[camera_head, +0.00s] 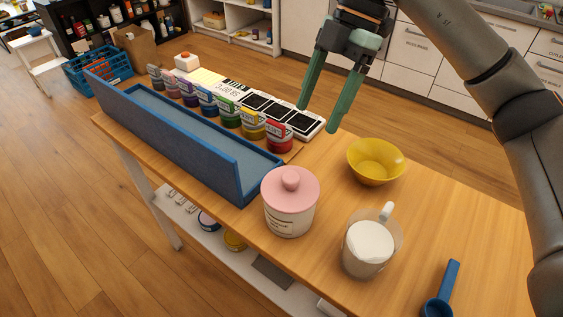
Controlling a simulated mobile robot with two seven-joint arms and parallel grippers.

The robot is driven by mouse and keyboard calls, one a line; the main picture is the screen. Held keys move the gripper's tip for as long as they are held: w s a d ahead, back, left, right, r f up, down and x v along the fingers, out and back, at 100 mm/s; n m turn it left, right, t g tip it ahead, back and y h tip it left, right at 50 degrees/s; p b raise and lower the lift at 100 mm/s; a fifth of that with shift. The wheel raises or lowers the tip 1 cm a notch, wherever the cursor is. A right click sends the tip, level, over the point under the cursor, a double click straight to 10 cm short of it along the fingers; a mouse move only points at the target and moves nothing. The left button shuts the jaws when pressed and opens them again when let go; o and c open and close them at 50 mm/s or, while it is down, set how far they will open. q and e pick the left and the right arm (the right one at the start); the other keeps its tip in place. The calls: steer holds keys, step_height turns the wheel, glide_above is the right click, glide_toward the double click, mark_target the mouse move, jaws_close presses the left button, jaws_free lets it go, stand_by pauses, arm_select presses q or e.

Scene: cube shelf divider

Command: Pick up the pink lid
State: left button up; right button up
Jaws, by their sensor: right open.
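The pink lid (290,187) with a round knob sits on a white canister (289,219) with a printed label, on the wooden table near its front edge. My right gripper (318,117) is open and empty, with two green fingers pointing down. It is above the far side of the table, beyond the lid and a little to its right, apart from it. My left gripper is not in view.
A blue trough-like tray (180,135) lies left of the canister, with several coloured jars (279,137) behind it. A yellow bowl (375,161), a measuring cup with white contents (370,245) and a blue scoop (441,290) stand to the right.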

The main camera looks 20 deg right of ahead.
mark_target(292, 176)
steer(key=x, duration=1.2)
steer(key=shift+s+f, duration=0.2)
steer(key=shift+s, duration=0.15)
steer(key=shift+c, duration=0.3)
jaws_close()
